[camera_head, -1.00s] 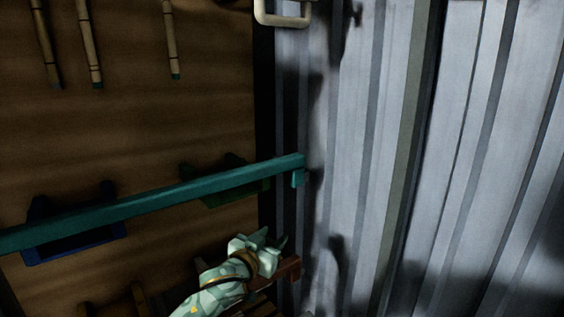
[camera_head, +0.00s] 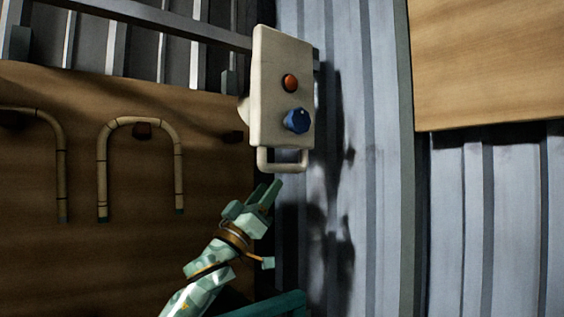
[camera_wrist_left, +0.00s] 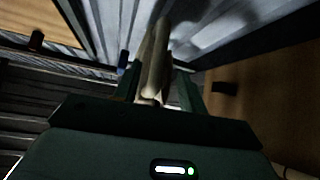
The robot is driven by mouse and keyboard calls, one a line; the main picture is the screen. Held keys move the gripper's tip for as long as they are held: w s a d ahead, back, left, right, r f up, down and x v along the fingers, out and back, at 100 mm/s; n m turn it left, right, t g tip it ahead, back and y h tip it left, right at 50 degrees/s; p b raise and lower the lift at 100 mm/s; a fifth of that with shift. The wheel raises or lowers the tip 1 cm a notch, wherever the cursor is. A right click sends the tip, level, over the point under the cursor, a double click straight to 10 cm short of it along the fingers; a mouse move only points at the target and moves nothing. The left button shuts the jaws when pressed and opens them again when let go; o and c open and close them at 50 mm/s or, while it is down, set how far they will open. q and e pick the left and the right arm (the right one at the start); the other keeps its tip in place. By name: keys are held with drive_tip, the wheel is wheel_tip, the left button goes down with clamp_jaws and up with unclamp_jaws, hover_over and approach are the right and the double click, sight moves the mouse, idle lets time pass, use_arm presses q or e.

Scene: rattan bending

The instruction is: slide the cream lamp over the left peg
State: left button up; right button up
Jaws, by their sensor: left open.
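The cream lamp (camera_head: 281,90) is a tall cream box with an orange button, a blue knob and a loop handle (camera_head: 283,167) at its lower end. It hangs at a grey rail (camera_head: 165,22), near the rail's right end. Dark red-brown pegs stand on the wooden board: a left one (camera_head: 12,120), a middle one (camera_head: 142,131) and one near the lamp (camera_head: 232,137). My left gripper (camera_head: 266,194) is open just below the handle. In the left wrist view the lamp's cream edge (camera_wrist_left: 154,60) shows between the fingers (camera_wrist_left: 162,88); contact cannot be told. My right gripper is out of view.
Bent rattan canes (camera_head: 102,165) arch over the left and middle pegs. A corrugated metal wall (camera_head: 345,210) stands close to the right of the lamp, with a wooden panel (camera_head: 490,60) at upper right. A teal bar (camera_head: 275,306) lies at the bottom.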

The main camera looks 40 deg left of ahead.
sight(282, 168)
use_arm(q)
drive_tip(key=p+x, duration=0.1)
drive_tip(key=x, duration=0.5)
drive_tip(key=shift+w+r+p, duration=0.2)
drive_tip(key=shift+r+p, duration=0.15)
drive_tip(key=shift+p, duration=0.05)
drive_tip(key=shift+w+r, duration=0.2)
drive_tip(key=shift+w, duration=0.2)
drive_tip(key=shift+d, duration=0.1)
drive_tip(key=shift+c, duration=0.2)
clamp_jaws()
